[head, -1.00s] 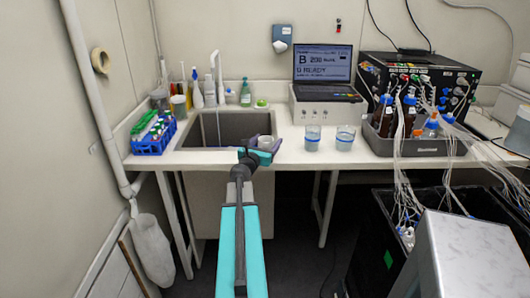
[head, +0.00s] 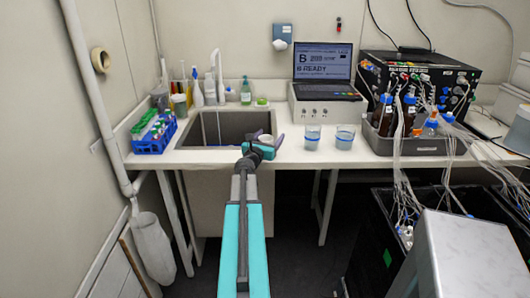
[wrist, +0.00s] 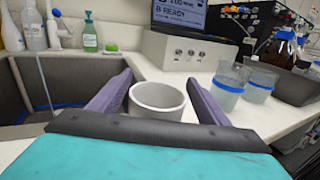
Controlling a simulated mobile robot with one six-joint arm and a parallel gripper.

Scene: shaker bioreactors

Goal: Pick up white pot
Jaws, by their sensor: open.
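The white pot (wrist: 158,98) is a small round open cup on the counter, by the right front edge of the sink. In the head view the white pot (head: 266,140) is partly hidden by my gripper (head: 262,143). In the wrist view my gripper (wrist: 157,92) is open, with one purple finger on each side of the pot. The pot's lower part is hidden behind the dark gripper body. I cannot tell whether the fingers touch it.
Two beakers with blue bands (head: 312,137) (head: 345,137) stand to the right on the counter. The sink (head: 215,130) is left of the pot. A grey box with a laptop (head: 322,75) is behind. A grey tray of bottles (head: 415,147) is further right.

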